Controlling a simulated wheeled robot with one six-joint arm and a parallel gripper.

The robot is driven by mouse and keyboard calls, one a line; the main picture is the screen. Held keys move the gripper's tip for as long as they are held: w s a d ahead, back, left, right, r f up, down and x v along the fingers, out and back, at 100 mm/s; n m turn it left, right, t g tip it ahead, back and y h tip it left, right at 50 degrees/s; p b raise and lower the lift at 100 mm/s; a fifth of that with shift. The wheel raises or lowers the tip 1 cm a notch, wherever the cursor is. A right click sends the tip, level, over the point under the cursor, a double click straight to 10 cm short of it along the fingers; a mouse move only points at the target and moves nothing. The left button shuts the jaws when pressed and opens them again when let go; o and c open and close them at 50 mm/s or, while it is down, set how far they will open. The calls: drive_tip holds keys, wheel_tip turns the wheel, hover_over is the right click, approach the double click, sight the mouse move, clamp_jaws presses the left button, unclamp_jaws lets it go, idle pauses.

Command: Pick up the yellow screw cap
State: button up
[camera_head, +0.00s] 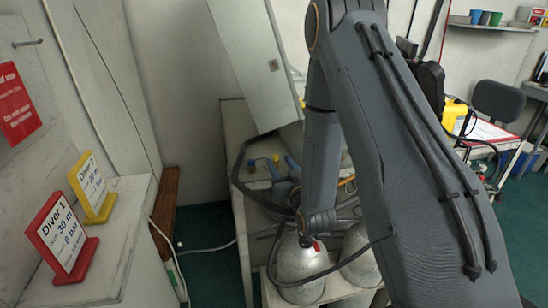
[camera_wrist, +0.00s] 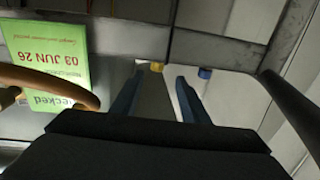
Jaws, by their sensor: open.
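The yellow screw cap (camera_wrist: 156,67) shows small in the wrist view, just beyond and between my fingertips, against a pale surface. In the head view a small yellow piece (camera_head: 276,158), which looks like the cap, is on the bench beside my blue fingers. My gripper (camera_wrist: 160,76) is open, with its two blue fingers apart and nothing visible between them. In the head view my gripper (camera_head: 281,165) is low over the bench, partly hidden by my arm. I cannot tell the exact gap to the cap.
A blue cap (camera_wrist: 205,73) is right of the yellow one in the wrist view. A green dated tag (camera_wrist: 47,65) and an orange-brown hose (camera_wrist: 50,83) are at left. A tilted white cabinet door (camera_head: 250,60) is above.

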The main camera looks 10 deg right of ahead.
sight(277, 158)
drive_tip(key=shift+w+d, duration=0.2)
drive_tip(key=shift+w, duration=0.65)
drive_tip(key=shift+w+a+f+p, duration=0.15)
drive_tip(key=shift+w+p, duration=0.15)
drive_tip(key=shift+w, duration=0.45)
drive_tip(key=shift+w+f+p, duration=0.15)
drive_tip(key=shift+w+p, duration=0.15)
drive_tip(key=shift+w, duration=0.45)
drive_tip(key=shift+w+a+f+p, duration=0.15)
drive_tip(key=shift+w+p, duration=0.15)
drive_tip(key=shift+w, duration=0.45)
drive_tip(key=shift+d, duration=0.1)
clamp_jaws()
drive_tip(key=shift+r, duration=0.1)
